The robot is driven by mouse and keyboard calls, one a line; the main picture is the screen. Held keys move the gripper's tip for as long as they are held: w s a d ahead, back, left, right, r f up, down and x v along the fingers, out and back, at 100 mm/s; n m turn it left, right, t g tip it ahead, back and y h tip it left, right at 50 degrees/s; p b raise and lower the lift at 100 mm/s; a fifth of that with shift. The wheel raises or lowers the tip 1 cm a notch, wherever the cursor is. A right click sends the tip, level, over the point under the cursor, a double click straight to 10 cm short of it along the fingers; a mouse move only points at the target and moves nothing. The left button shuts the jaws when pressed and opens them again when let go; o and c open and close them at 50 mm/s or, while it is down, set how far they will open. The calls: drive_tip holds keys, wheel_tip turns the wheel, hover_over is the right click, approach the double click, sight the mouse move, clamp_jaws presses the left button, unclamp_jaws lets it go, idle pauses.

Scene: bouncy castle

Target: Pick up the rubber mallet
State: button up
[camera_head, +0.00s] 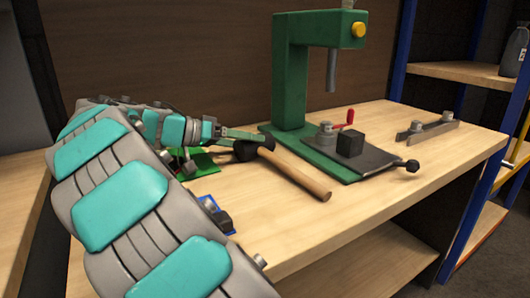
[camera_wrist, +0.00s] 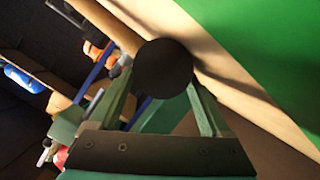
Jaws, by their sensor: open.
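The rubber mallet has a black head (camera_head: 250,150) and a pale wooden handle (camera_head: 296,174). It lies on the wooden workbench in front of the green press, its handle running to the lower right in the head view. My gripper (camera_head: 236,136) reaches the head from the left. In the wrist view the round black head (camera_wrist: 163,68) appears at the fingertips, between the two open fingers of my gripper (camera_wrist: 160,98). The handle (camera_wrist: 112,24) runs to the upper left there. I cannot tell whether the fingers touch the head.
The green press (camera_head: 292,80) stands just behind the mallet, with a black block (camera_head: 350,144) and a red lever (camera_head: 346,120) on its base. A metal tool (camera_head: 428,126) lies at right. A blue-framed shelf (camera_head: 460,73) stands beyond. The bench front (camera_head: 370,196) is clear.

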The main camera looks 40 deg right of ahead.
drive_tip(key=shift+s+d+f, duration=0.1)
drive_tip(key=shift+d+f, duration=0.05)
drive_tip(key=shift+d, duration=0.2)
clamp_jaws()
idle(0.4)
